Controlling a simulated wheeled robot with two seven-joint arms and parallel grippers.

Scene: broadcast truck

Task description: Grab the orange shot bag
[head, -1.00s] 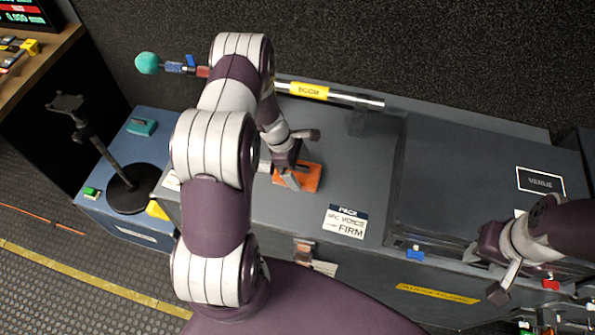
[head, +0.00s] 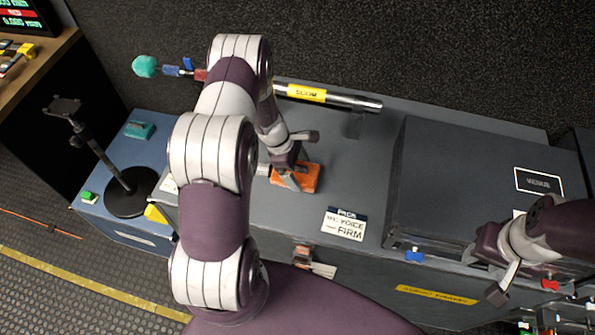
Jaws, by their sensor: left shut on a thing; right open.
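The orange shot bag (head: 307,181) lies flat on the grey case top (head: 295,225), in the middle of the head view. My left gripper (head: 290,178) comes down over the bag's left part and is shut on it; the fingers and arm hide some of the bag. The bag appears to be at the level of the case top; I cannot tell whether it is lifted. My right gripper (head: 483,278) is open and empty at the lower right, in front of the dark case marked VENUE.
A boom pole (head: 345,99) with a yellow label lies behind the bag. A printed card (head: 345,224) is to its right front. The raised dark case (head: 465,185) stands to the right. A stand with a round black base (head: 130,192) is on the blue case at left.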

